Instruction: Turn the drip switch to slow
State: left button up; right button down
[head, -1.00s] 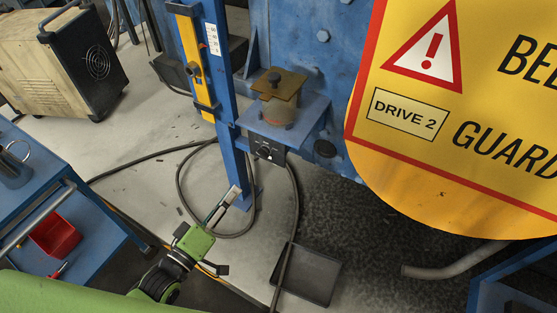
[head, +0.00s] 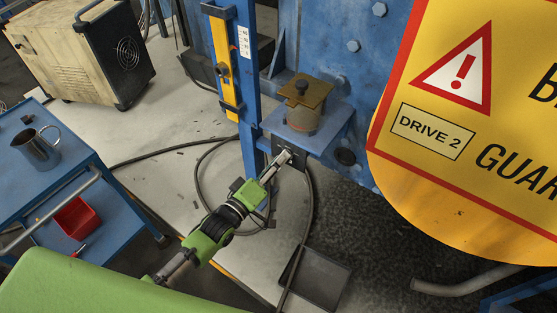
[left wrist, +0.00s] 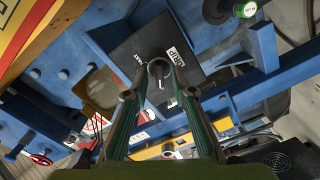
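The drip switch is a small round knob (left wrist: 158,69) on a black box (left wrist: 190,65) with a white "DRIP" label in the left wrist view. A short pale mark shows just below the knob there. In the head view the black box (head: 304,157) hangs below a blue shelf on the blue machine, and the gripper covers the knob. My left gripper (head: 288,156) is at the box face. In the left wrist view its fingers (left wrist: 158,75) are apart, with the tips on either side of the knob. I cannot tell whether they touch it. My right gripper is not in view.
A blue shelf (head: 330,130) with a brass-lidded pot (head: 303,105) is above the box. A yellow warning sign (head: 470,120) fills the right side. A black cable (head: 309,210) hangs below. A blue cart (head: 105,185) with a metal jug (head: 37,148) stands left.

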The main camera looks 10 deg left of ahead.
pick_arm(q)
grip_shut()
dwell(0.4)
jog(key=m+p, duration=0.1)
jog(key=m, duration=1)
jog(key=shift+d+m, duration=0.15)
jog(key=shift+m, duration=0.15)
dwell(0.4)
grip_release()
